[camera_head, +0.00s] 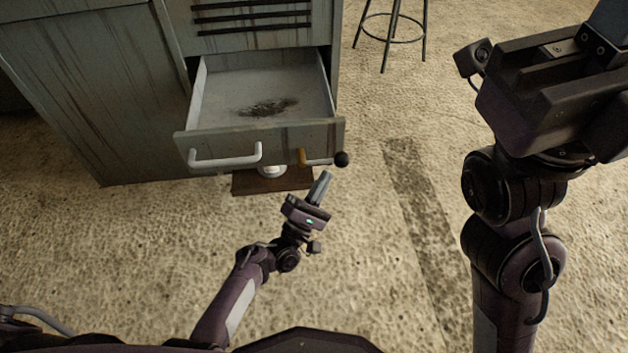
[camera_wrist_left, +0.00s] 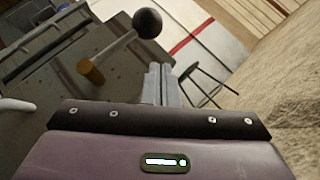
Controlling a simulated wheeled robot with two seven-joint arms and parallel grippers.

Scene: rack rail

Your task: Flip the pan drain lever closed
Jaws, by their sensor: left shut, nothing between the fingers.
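In the left wrist view the knob (camera_wrist_left: 147,23) and brass pivot (camera_wrist_left: 90,70) show ahead of the fingers. My left gripper (camera_head: 326,175) is shut and empty, just below and left of the knob, apparently apart from it. My right gripper (camera_head: 608,30) is raised at the far right, partly cut off by the frame; its jaw state is unclear.
A white handle (camera_head: 225,155) sticks out on the drawer front's left. Under the drawer are a white round fitting (camera_head: 272,171) and a brown base (camera_head: 250,184). The grey cabinet (camera_head: 90,80) stands behind. A stool (camera_head: 390,35) stands farther back. Floor to the right is clear.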

